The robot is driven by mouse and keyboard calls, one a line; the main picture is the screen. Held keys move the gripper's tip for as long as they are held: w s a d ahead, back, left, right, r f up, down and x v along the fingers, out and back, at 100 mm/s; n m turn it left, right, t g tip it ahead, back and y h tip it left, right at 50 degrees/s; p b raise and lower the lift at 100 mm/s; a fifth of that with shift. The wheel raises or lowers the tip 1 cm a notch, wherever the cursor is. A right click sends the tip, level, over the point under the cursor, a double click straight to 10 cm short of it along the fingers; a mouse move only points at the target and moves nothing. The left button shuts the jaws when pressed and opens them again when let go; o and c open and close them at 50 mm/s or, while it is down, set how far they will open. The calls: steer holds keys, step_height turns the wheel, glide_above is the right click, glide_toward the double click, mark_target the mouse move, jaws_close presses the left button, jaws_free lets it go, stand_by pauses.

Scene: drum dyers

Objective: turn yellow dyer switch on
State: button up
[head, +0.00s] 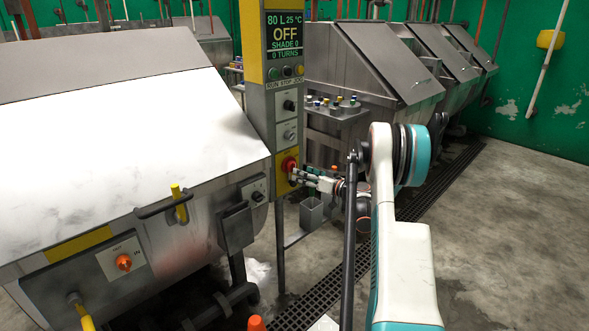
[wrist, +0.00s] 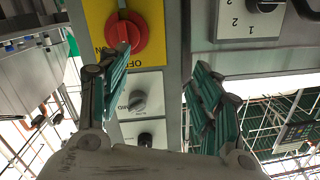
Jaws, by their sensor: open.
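The red rotary switch (head: 289,164) sits on a yellow plate low on the control column (head: 285,105). It also shows at the top of the wrist view (wrist: 122,33), where the column appears upside down and "OFF" is printed on the yellow plate. The display (head: 285,35) reads "80 L 25 °C OFF SHADE 0 0 TURNS". My gripper (head: 300,173) is open at the switch. In the wrist view, its left finger overlaps the switch's lower edge and its right finger is beyond the plate's right side (wrist: 160,68). I cannot tell whether the left finger touches the switch.
A steel drum machine (head: 120,150) with an orange knob (head: 124,262) stands at the left. More steel machines (head: 375,65) line the back. A tray of small jars (head: 335,105) is behind the column. The concrete floor (head: 510,240) at the right is clear.

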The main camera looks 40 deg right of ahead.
mark_target(292, 166)
steer(key=s+d+f+t+h, duration=0.1)
steer(key=s+d+f, duration=0.15)
steer(key=d, duration=0.25)
steer(key=w+b, duration=0.1)
steer(key=w, duration=0.3)
steer(key=w+b, duration=0.1)
steer(key=w, duration=0.4)
steer(key=w+a+b, duration=0.1)
steer(key=w+b, duration=0.1)
steer(key=w, duration=0.2)
steer(key=shift+w+a+f, duration=0.1)
steer(key=shift+w+f, duration=0.15)
steer(key=shift+f, duration=0.05)
steer(key=c, duration=1.1)
